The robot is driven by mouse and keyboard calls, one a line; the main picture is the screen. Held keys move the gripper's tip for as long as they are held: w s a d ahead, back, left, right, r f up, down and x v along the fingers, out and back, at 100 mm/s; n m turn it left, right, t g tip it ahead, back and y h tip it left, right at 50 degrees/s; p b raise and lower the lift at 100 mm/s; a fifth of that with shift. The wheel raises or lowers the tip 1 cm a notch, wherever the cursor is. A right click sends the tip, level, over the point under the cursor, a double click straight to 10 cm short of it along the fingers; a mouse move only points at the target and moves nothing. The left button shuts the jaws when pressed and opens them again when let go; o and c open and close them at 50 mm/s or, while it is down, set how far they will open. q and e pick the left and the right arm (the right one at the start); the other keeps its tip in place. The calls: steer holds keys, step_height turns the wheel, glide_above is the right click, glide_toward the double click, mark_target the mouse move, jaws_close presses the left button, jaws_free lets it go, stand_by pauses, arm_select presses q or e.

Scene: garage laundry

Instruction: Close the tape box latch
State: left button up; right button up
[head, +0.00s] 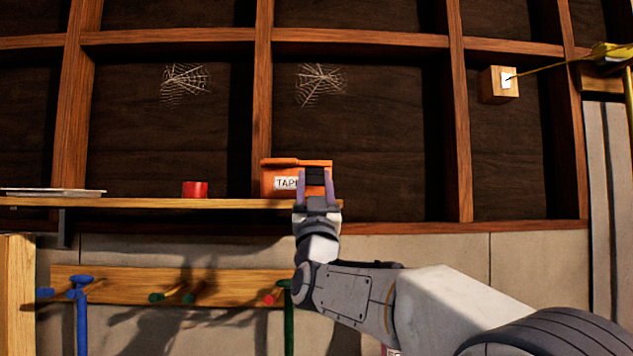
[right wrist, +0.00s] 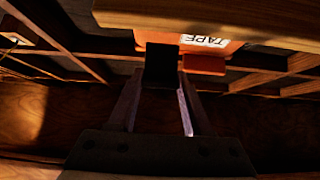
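The orange tape box (head: 267,183) with a white TAPE label sits at the right end of the wooden shelf in the head view. Its lid (head: 295,162) looks down. A dark latch piece (head: 316,175) is on its front right; it also shows in the right wrist view (right wrist: 160,66), along with the orange box (right wrist: 160,22). My right gripper (head: 315,186) is in front of the box, its fingers apart on either side of the dark piece. Contact between fingers and latch cannot be told. My left gripper is out of view.
The shelf (head: 150,201) also holds a red cylinder (head: 195,189) and a pale tray (head: 50,192). Below is a peg rail (head: 225,287) with coloured pegs. A wooden block (head: 490,86) with a switch is on the wall at upper right.

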mark_target(315, 171)
steer(key=shift+d, duration=0.25)
jaws_close()
steer(key=shift+a, duration=0.25)
steer(key=shift+r+g+p, duration=0.4)
steer(key=shift+p, duration=0.1)
steer(key=r+g+p, duration=0.1)
steer(key=p, duration=0.2)
steer(key=g+p, duration=0.2)
steer(key=p, duration=0.2)
steer(key=r+g+p, duration=0.1)
steer(key=g+p, duration=0.1)
steer(key=p, duration=0.2)
steer(key=shift+w+r, duration=0.25)
steer(key=shift+r, duration=0.1)
steer(key=shift+w+f+g+p, duration=0.1)
steer(key=shift+w+g+p, duration=0.1)
steer(key=shift+g+p, duration=0.6)
steer(key=o, duration=1.1)
jaws_free()
steer(key=shift+f, duration=0.1)
